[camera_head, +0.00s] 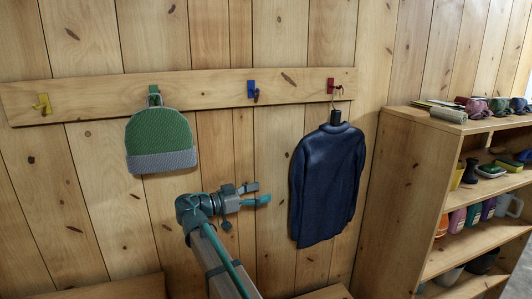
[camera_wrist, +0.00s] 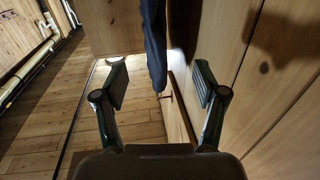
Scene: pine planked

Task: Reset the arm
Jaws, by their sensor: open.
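My gripper (camera_head: 262,194) is open and empty in front of the planked wall, between the hat and the sweater and below the peg rail. In the wrist view its two fingers (camera_wrist: 160,85) stand apart with nothing between them close by. A green hat with a grey band (camera_head: 160,140) hangs from the green hook (camera_head: 153,90). A dark blue sweater (camera_head: 325,185) hangs on a hanger from the red hook (camera_head: 331,85). A dark cloth edge, likely the sweater (camera_wrist: 154,40), shows ahead in the wrist view.
A wooden peg rail (camera_head: 200,90) runs along the wall, with a bare yellow hook (camera_head: 42,103) and a bare blue hook (camera_head: 253,90). A wooden shelf unit (camera_head: 400,190) with bottles, cups and folded things stands at the right. Wooden surfaces (camera_head: 110,288) show along the bottom.

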